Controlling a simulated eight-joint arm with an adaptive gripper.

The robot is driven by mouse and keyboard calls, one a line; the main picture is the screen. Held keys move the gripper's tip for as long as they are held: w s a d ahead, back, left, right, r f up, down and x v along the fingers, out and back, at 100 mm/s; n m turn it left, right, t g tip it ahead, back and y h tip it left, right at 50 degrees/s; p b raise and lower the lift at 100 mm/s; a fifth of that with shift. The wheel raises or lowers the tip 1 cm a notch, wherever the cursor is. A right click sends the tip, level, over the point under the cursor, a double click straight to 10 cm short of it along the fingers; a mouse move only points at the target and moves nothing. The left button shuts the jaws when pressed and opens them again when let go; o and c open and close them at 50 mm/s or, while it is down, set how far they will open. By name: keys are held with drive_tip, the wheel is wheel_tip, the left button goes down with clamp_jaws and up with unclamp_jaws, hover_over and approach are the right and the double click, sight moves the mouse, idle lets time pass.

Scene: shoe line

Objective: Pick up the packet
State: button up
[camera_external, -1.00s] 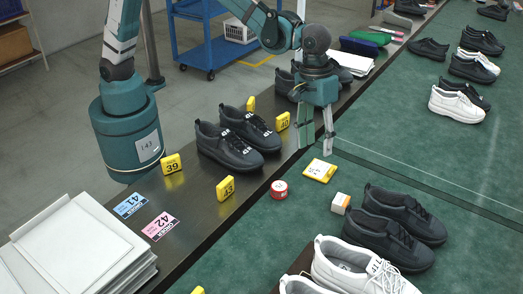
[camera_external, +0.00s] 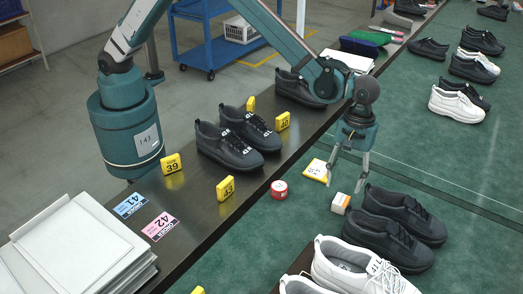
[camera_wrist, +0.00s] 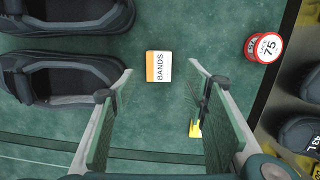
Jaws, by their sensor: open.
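A small orange and white packet (camera_external: 340,203) marked BANDS lies on the green surface, left of a pair of black shoes. In the wrist view the packet (camera_wrist: 159,67) shows whole between the tips of my fingers, with its label facing up. My gripper (camera_external: 345,186) is open and empty, pointing down above and slightly behind the packet. In the wrist view the fingers of my gripper (camera_wrist: 160,72) stand apart on either side of the packet, not touching it.
Black shoes (camera_external: 403,212) stand close to the packet's right. A red round tin (camera_external: 279,189) lies to its left and a flat yellow item (camera_external: 318,170) behind it. White shoes (camera_external: 355,268) stand in front. The dark ledge (camera_external: 205,235) holds shoes and yellow number tags.

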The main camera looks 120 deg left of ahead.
sight(342, 199)
drive_tip(key=shift+w+f, duration=0.1)
drive_tip(key=shift+f, duration=0.15)
drive_tip(key=shift+f, duration=0.1)
drive_tip(key=shift+d+f, duration=0.15)
drive_tip(key=shift+f, duration=1.05)
drive_tip(key=shift+d+f+b, duration=0.2)
drive_tip(key=shift+f+b, duration=0.15)
drive_tip(key=shift+f, duration=0.95)
drive_tip(key=shift+d+f+b, duration=0.2)
drive_tip(key=shift+f+b, duration=0.1)
drive_tip(key=shift+f, duration=0.95)
drive_tip(key=shift+c, duration=0.2)
drive_tip(key=c, duration=1)
